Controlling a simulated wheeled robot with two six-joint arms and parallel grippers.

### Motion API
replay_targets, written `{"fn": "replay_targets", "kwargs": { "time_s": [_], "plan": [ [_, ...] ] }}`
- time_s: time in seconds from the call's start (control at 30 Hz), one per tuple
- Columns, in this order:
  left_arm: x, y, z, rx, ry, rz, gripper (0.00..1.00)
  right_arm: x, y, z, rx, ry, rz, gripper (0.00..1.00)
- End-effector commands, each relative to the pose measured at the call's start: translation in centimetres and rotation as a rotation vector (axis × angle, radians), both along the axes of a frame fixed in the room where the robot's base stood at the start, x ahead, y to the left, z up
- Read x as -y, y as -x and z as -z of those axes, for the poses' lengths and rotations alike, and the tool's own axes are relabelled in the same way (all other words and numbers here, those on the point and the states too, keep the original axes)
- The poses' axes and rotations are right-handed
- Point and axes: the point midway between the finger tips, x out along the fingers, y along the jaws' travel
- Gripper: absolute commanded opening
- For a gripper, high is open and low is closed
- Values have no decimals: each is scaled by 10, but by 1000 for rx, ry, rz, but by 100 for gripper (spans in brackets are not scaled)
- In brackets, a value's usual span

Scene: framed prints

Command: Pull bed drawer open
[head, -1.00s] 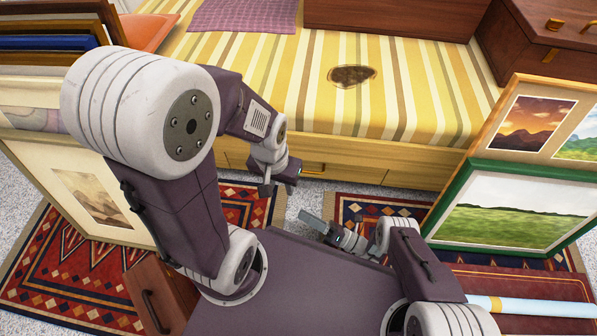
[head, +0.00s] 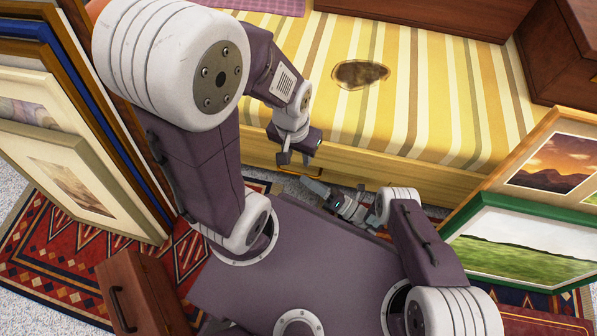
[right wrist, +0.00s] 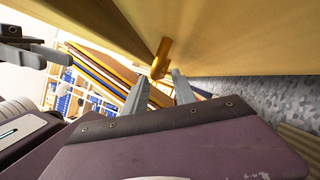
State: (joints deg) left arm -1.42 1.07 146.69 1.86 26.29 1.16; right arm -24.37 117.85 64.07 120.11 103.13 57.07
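The bed drawer (head: 405,185) is a pale wood front below the striped mattress, and it looks shut. Its gold handle (head: 291,172) is partly covered by my left gripper (head: 296,158) in the head view. My left gripper is open and hangs just above the handle, seemingly empty. My right gripper (head: 318,192) is low in front of the drawer. In the right wrist view, the gold handle (right wrist: 161,58) stands out from the wood just beyond my open right gripper (right wrist: 160,88), around the gap between its fingers. I cannot tell whether they touch.
Framed prints (head: 70,180) lean close on the left, over a patterned rug (head: 50,245). A green-framed landscape (head: 530,240) stands close on the right. A brown case (head: 135,290) is by my base at the front left. The striped bed (head: 430,90) lies ahead with a dark stain.

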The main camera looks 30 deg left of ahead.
Motion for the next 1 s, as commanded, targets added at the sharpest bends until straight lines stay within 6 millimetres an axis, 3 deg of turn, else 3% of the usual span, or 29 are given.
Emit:
{"fn": "replay_targets", "kwargs": {
  "time_s": [0.2, 0.53, 0.57, 0.67, 1.0],
  "plan": [
    [0, 0, 18, 0, 0, 0, 36, -36, -3, -4, 1, 1, -3, 33],
    [0, 0, 19, 0, 0, 0, 36, -44, -5, -9, -1, 1, 0, 33],
    [0, 0, 19, 0, 0, 0, 36, -44, -5, -9, -1, 1, 0, 30],
    [0, 0, 19, 0, 0, 0, 36, -44, -5, -9, -1, 1, 0, 2],
    [0, 0, 19, 0, 0, 0, 36, -43, -5, -9, -1, 1, 0, 0]
  ]
}}
